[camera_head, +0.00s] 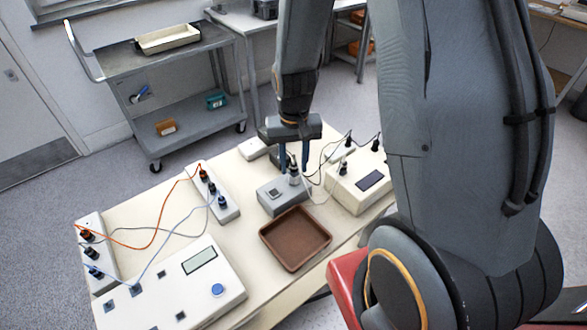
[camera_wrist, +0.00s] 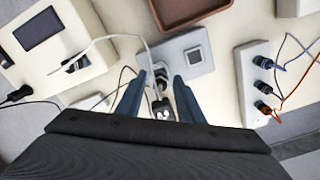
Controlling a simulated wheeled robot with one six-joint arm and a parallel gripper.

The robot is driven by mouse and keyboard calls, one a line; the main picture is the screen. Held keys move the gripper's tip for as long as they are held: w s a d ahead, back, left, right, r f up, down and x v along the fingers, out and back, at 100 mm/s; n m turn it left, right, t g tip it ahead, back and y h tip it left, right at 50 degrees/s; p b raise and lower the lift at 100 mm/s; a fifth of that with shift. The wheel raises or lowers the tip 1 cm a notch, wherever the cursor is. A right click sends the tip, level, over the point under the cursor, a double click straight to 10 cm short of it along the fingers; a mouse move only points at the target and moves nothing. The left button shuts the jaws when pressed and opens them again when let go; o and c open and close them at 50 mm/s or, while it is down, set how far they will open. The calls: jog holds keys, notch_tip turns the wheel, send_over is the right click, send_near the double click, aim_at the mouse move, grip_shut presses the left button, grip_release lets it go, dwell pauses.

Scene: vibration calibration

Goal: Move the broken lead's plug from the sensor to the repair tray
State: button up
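A grey box (camera_head: 283,196) with a square socket stands on the table under my gripper; it appears to be the sensor. A dark plug with a pale band (camera_head: 294,176) stands upright at its right end. The plug also shows in the wrist view (camera_wrist: 160,78), with a pale lead (camera_wrist: 112,38) running left. My gripper (camera_head: 293,166) points down with its blue fingers on either side of the plug. In the wrist view my gripper (camera_wrist: 158,88) shows gaps between fingers and plug. A brown tray (camera_head: 270,240) lies empty in front of the grey box. No break in the lead is visible.
A cream box with a dark screen (camera_head: 365,186) stands close on the right, with several plugs. Strips with orange and blue leads (camera_head: 213,190) and a panel (camera_head: 190,285) stand at left. A grey cart (camera_head: 190,48) carries a cream tray (camera_head: 168,37).

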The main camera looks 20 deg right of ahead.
jog(key=shift+c, duration=0.4)
grip_shut()
jog(key=shift+n+p, duration=0.6)
jog(key=shift+n, duration=1.4)
jog(key=shift+n+p, duration=0.4)
jog(key=shift+n, duration=1.6)
